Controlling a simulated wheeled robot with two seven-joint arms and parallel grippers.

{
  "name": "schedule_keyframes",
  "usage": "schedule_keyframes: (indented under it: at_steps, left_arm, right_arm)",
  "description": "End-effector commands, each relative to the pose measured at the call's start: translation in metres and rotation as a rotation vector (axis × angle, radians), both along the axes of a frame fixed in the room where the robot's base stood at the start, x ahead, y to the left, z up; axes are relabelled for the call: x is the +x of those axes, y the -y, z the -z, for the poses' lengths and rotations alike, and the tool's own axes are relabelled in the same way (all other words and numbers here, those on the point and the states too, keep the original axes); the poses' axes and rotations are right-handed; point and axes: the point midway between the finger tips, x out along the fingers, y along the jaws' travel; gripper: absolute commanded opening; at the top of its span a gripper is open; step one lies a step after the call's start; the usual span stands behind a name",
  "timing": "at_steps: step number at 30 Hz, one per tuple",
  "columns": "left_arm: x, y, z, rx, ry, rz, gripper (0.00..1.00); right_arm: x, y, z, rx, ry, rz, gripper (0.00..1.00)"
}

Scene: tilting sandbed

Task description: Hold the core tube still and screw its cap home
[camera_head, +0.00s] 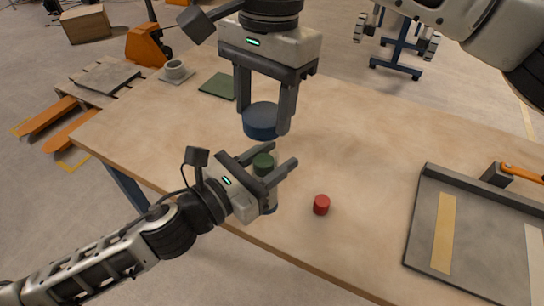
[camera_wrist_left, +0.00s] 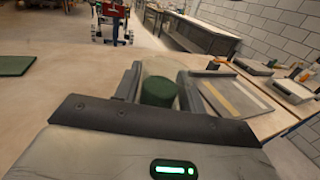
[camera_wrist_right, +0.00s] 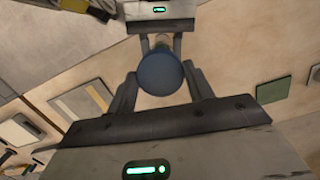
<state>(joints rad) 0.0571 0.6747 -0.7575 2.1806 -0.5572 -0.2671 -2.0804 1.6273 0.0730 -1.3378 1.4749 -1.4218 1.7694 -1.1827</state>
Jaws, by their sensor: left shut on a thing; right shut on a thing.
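The core tube (camera_head: 271,189) looks clear, with a dark green core (camera_head: 263,163) inside and a little blue at its foot. My left gripper (camera_head: 272,162) is shut around it near the table's front edge; the green core also shows between its fingers in the left wrist view (camera_wrist_left: 158,91). The blue cap (camera_head: 261,121) is held by my right gripper (camera_head: 264,112), which points down and is shut on its sides. The cap hangs above the tube, apart from it. In the right wrist view the cap (camera_wrist_right: 160,74) hides most of the tube.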

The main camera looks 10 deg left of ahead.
Motion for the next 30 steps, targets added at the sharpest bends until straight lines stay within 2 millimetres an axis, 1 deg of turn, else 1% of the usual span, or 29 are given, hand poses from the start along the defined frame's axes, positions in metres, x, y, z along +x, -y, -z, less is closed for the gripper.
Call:
schedule_keyframes:
  at_steps: [5, 16, 19, 30]
  left_arm:
    - [0.0, 0.0, -0.001, -0.002, 0.002, 0.001, 0.0]
    - [0.0, 0.0, -0.001, -0.002, 0.002, 0.001, 0.0]
    - [0.0, 0.0, -0.001, -0.001, 0.003, 0.001, 0.0]
    - [0.0, 0.0, -0.001, -0.001, 0.002, 0.001, 0.0]
  right_arm:
    - [0.0, 0.0, 0.006, 0.0, -0.001, 0.0, 0.31]
    - [0.0, 0.001, 0.038, 0.0, -0.001, 0.0, 0.31]
    - [0.0, 0.001, 0.04, 0.0, -0.001, 0.0, 0.31]
    - [-0.001, 0.0, 0.039, 0.005, -0.005, 0.0, 0.31]
